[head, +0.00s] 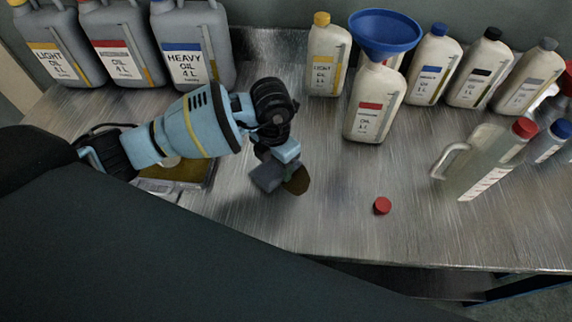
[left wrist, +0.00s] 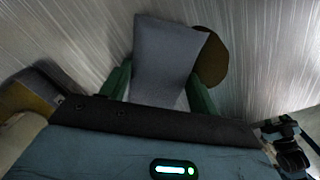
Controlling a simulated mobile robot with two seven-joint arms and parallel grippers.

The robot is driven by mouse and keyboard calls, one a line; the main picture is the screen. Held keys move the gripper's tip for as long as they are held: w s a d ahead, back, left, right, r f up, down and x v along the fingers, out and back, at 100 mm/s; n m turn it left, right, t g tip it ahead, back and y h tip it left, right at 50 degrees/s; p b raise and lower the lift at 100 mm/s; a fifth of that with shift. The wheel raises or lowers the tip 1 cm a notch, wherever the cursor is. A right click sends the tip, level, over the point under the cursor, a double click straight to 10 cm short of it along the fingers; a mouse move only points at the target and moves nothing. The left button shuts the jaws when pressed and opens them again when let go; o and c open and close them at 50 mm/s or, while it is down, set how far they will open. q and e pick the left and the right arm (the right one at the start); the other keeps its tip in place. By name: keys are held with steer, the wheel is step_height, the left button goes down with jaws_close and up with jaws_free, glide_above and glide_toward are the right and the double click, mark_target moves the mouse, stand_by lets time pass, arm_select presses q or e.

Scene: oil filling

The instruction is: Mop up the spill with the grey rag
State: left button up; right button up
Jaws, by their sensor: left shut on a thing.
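The grey rag (head: 267,177) is held in my left gripper (head: 278,166), low over the metal bench. In the left wrist view the rag (left wrist: 165,55) stands out between the green fingers of the left gripper (left wrist: 158,92), which is shut on it. The spill (head: 299,181) is a dark brown patch just right of the rag. In the left wrist view the spill (left wrist: 214,60) shows beside the rag's right edge, and part of it is hidden. I cannot tell whether the rag touches the bench. My right gripper is not in view.
A red cap (head: 382,205) lies on the bench. A bottle (head: 372,112) with a blue funnel (head: 385,34) stands behind, near several other bottles. A clear jug (head: 482,160) is at right. Large grey cans (head: 196,45) stand back left. The bench middle is clear.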

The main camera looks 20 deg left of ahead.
mark_target(311, 191)
arm_select(q)
steer(key=shift+d, duration=5)
steer(key=shift+a+p, duration=0.4)
steer(key=shift+a, duration=0.05)
steer(key=a, duration=0.3)
steer(key=s+a+p, duration=0.1)
steer(key=a, duration=0.1)
steer(key=s+a+p, duration=0.1)
steer(key=a, duration=0.2)
steer(key=shift+a+r, duration=0.1)
steer(key=shift+a, duration=0.55)
steer(key=shift+d+p, duration=0.3)
steer(key=shift+d, duration=4.8)
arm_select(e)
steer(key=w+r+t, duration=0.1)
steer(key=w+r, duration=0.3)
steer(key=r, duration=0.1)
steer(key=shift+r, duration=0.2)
arm_select(q)
steer(key=shift+a, duration=0.1)
